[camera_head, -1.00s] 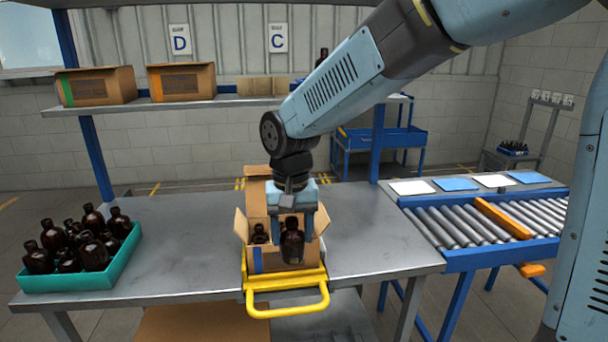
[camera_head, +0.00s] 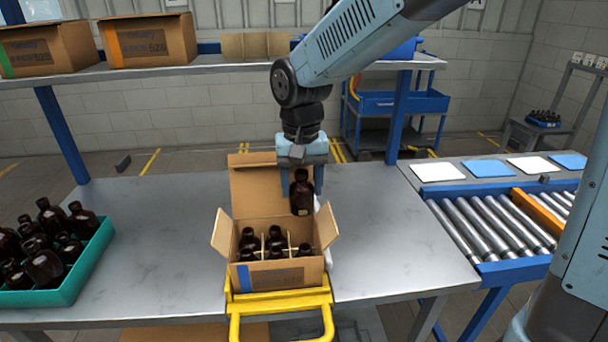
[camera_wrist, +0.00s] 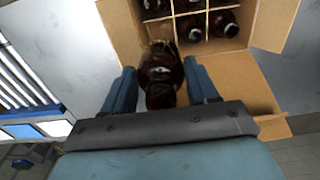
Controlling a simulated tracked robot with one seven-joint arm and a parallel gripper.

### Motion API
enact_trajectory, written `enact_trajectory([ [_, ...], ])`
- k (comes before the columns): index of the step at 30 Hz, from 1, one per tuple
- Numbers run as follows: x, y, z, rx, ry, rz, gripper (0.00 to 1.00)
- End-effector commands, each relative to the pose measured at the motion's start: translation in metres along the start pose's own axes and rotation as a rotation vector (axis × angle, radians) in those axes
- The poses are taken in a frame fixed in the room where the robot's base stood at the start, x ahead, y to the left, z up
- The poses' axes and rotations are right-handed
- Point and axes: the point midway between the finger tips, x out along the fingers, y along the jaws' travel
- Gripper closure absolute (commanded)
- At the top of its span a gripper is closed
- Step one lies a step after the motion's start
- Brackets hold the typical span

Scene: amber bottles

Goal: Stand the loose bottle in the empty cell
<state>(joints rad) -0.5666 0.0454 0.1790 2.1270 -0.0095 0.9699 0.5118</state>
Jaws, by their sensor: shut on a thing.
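A brown carton (camera_head: 276,274) with open flaps stands on the table, split into cells by pale dividers. Several dark amber bottles stand in its cells; the back-right cell (camera_head: 294,239) looks empty. My gripper (camera_head: 303,183) is shut on the loose bottle (camera_head: 301,198), holding it upright above the carton's back right part. In the wrist view the bottle (camera_wrist: 161,72) sits between the fingers of my gripper (camera_wrist: 160,80). It hides part of the carton (camera_wrist: 121,30) and the cell beneath it.
A yellow frame with a handle (camera_head: 280,303) sits at the carton's front. A teal crate (camera_head: 84,265) of bottles is at the left. A roller conveyor (camera_head: 490,228) is at the right. A shelf (camera_head: 180,70) with cartons runs behind. The table (camera_head: 150,235) is clear beside the carton.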

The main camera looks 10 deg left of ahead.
Motion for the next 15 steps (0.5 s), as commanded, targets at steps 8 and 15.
enact_trajectory([
  [8, 0.015, 0.001, -0.001, 0.003, -0.002, 0.001, 0.74],
  [15, 0.034, 0.001, 0.000, 0.003, -0.002, 0.001, 0.74],
])
